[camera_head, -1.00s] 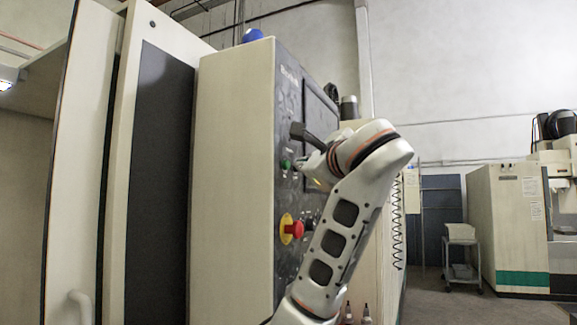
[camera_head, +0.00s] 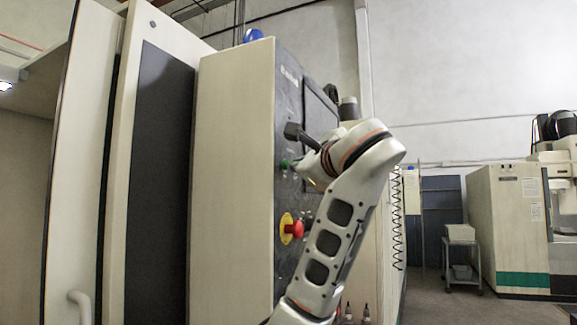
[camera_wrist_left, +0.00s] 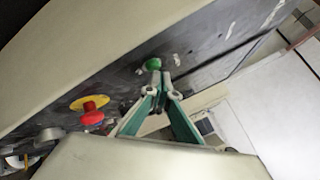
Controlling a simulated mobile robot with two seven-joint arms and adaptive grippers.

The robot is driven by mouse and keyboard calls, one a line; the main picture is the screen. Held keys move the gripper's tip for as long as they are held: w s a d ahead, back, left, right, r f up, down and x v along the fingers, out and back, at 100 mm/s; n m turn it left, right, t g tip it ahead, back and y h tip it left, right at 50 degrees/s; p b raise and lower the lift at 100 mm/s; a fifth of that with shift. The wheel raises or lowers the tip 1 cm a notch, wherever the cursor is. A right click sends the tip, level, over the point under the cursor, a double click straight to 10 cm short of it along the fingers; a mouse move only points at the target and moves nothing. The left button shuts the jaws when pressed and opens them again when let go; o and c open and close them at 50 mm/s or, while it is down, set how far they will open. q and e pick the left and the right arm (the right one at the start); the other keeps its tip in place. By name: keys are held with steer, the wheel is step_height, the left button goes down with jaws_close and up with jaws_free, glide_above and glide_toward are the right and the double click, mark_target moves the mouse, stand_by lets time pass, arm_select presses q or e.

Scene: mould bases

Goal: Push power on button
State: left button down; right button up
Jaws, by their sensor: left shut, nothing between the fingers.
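The green button (camera_head: 284,164) sits on the dark control panel (camera_head: 288,85) of the machine, above the red emergency stop. It also shows in the left wrist view (camera_wrist_left: 153,62), right at my fingertips. My left gripper (camera_head: 296,165) is shut and empty, its tips together and pointing at the green button. In the left wrist view the closed fingertips (camera_wrist_left: 155,70) overlap the lower edge of the button. I cannot tell whether they touch it or stop just short. My right gripper is not in view.
A red emergency stop (camera_head: 297,229) on a yellow disc sticks out below the green button, close to my left arm. It also shows in the left wrist view (camera_wrist_left: 92,112). A cart (camera_head: 461,245) and another machine (camera_head: 508,225) stand far off on the right.

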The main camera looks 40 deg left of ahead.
arm_select(q)
steer(key=shift+s+a, duration=0.1)
steer(key=shift+a, duration=0.25)
stand_by(0.5)
steer(key=shift+w+d, duration=0.2)
steer(key=shift+d, duration=0.6)
steer(key=shift+w+d+p, duration=0.2)
steer(key=shift+d+p, duration=0.05)
steer(key=shift+d, duration=0.55)
steer(key=shift+w+d+p, duration=0.2)
steer(key=shift+d, duration=0.65)
steer(key=shift+w+d+p, duration=0.2)
steer(key=shift+d+p, duration=0.05)
steer(key=shift+d, duration=0.55)
